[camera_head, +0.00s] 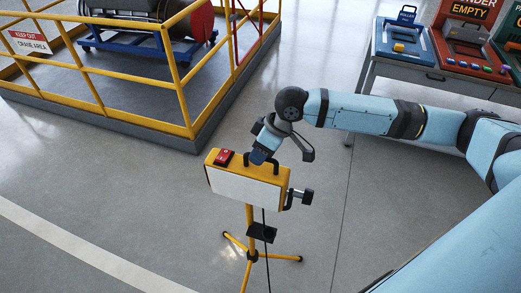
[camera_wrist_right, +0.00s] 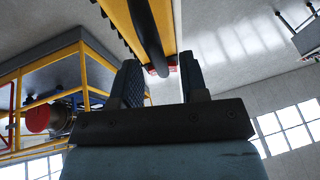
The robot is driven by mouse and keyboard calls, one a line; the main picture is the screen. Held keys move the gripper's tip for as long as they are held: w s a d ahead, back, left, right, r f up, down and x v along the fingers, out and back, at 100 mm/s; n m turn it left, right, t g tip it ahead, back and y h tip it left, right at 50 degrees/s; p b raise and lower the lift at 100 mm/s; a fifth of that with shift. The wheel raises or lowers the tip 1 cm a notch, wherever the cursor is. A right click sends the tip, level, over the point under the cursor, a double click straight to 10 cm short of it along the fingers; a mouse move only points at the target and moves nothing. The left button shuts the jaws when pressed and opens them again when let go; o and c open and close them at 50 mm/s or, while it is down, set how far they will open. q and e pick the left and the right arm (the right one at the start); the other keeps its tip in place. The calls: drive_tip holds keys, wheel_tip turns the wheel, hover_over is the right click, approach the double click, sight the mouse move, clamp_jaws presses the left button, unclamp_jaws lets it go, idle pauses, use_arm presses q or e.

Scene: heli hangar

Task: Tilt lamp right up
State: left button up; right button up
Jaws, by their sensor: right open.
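The work lamp (camera_head: 245,186) has a yellow housing with a pale front panel and stands on a yellow tripod (camera_head: 250,240). A red switch (camera_head: 224,157) sits on its top left, and a black knob (camera_head: 302,197) sticks out on its right side. My right gripper (camera_head: 259,157) is at the lamp's top, by the black handle. In the right wrist view my open fingers (camera_wrist_right: 163,80) point at the yellow housing (camera_wrist_right: 162,18), and the black handle bar (camera_wrist_right: 147,38) runs towards the gap between them. I cannot tell whether they touch it. My left gripper is out of view.
A yellow railing (camera_head: 172,70) on a raised grey edge encloses equipment at the back left. A grey table (camera_head: 430,78) with coloured trays stands at the back right. A black cable hangs below the lamp. The floor around the tripod is clear.

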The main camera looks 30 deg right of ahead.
clamp_jaws()
drive_tip(key=shift+w+d+r+g+y+p, duration=0.1)
drive_tip(key=shift+w+d+g+y+p, duration=0.4)
drive_tip(key=shift+p, duration=0.45)
drive_tip(key=w+d+f+m+g+y+b, duration=0.1)
drive_tip(key=w+d+f+g+y, duration=0.2)
drive_tip(key=w+d+f+y, duration=0.1)
drive_tip(key=w+d+f, duration=0.1)
drive_tip(key=d, duration=0.1)
drive_tip(key=shift+w+d+m+y+b, duration=0.3)
drive_tip(key=shift+w+d+y+b, duration=0.1)
